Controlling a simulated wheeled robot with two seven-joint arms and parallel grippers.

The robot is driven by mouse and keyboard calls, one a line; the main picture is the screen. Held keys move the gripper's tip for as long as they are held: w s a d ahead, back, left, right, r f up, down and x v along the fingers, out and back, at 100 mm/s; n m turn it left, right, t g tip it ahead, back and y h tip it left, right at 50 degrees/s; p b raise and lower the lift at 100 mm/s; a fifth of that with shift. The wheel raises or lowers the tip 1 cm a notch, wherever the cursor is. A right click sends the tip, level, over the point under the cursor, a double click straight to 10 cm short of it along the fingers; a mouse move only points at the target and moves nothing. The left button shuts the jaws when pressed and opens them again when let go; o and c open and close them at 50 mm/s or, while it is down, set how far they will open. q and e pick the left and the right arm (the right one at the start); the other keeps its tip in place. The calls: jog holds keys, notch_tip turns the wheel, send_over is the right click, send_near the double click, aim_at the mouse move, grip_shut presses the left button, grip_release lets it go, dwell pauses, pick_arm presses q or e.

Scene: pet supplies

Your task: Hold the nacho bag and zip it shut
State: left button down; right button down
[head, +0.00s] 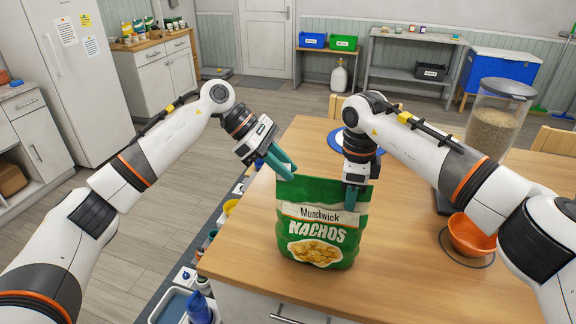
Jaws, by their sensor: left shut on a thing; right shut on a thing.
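The green nacho bag (320,228) stands upright on the wooden table, its front with the name and chip picture facing me. My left gripper (287,171) reaches down from the left and is shut on the bag's top left corner. My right gripper (351,198) points down from above and is shut at the bag's upper right edge. The bag's top edge shows between the two grippers. I cannot tell how far the zip is closed, and the zip's slider does not show clearly.
An orange bowl (470,236) sits on the table (400,268) to the right, with a clear grain container (494,122) behind it. A blue-rimmed plate (337,141) lies behind my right gripper. The table in front and right of the bag is clear.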

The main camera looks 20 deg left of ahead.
pick_arm(q)
jog(key=c, duration=1.2)
grip_release()
jog(key=shift+a, duration=0.15)
jog(key=shift+c, duration=0.2)
pick_arm(e)
jog(key=shift+f, duration=0.35)
pick_arm(q)
jog(key=v, duration=1.2)
jog(key=shift+s, duration=0.2)
